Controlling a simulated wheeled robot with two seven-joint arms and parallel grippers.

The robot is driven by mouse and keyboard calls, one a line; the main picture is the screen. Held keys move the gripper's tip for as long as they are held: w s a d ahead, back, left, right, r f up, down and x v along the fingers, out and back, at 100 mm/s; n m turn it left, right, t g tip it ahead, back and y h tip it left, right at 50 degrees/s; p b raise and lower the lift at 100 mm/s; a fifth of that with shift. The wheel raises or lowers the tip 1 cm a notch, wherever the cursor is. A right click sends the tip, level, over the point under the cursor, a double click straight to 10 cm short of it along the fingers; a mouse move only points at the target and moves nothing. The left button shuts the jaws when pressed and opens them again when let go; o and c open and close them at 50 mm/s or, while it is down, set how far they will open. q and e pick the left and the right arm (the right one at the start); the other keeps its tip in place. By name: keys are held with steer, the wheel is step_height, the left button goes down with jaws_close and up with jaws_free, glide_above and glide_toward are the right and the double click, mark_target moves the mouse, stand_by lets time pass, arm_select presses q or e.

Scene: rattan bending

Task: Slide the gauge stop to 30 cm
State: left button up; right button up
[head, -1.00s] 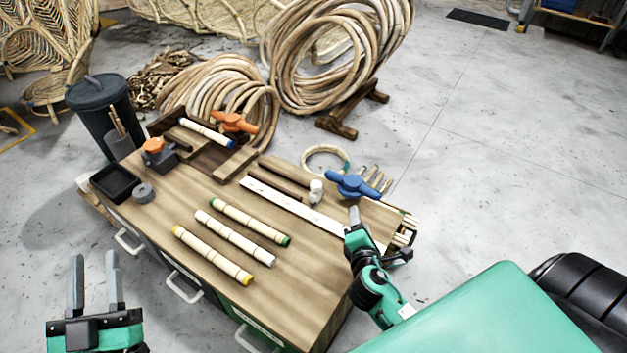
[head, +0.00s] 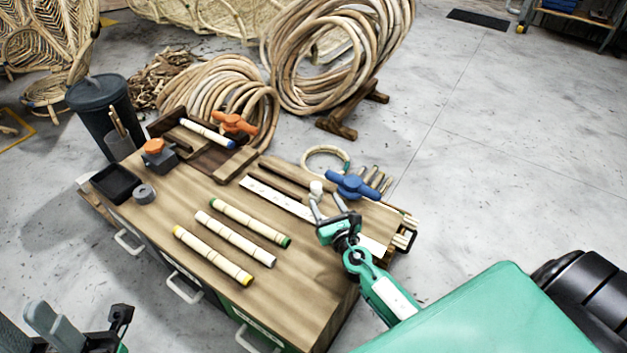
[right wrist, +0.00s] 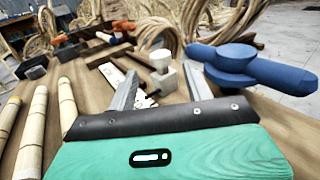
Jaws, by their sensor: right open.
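The gauge stop (head: 317,188) is a small pale block with a round white knob, standing by the white ruler strip (head: 276,196) on the workbench. My right gripper (head: 325,201) is open just in front of the stop, its fingers pointing toward it. In the right wrist view the stop (right wrist: 161,62) shows between and beyond the open fingers (right wrist: 160,92); I see no grip on it. The ruler's marks are too small to read. My left gripper (head: 32,322) is open and empty at the lower left, away from the bench, partly cut off.
A blue-handled clamp (head: 352,185) stands close to the right of the stop. Banded rattan poles (head: 236,240) lie on the near bench top. An orange-handled clamp (head: 233,123), a black tray (head: 114,182) and a tape roll (head: 144,193) are farther left.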

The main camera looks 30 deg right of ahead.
mark_target(316, 193)
steer(key=w, duration=0.6)
steer(key=w+d, duration=0.1)
steer(key=w, duration=0.3)
steer(key=shift+s, duration=0.1)
steer(key=shift+b, duration=0.3)
jaws_close()
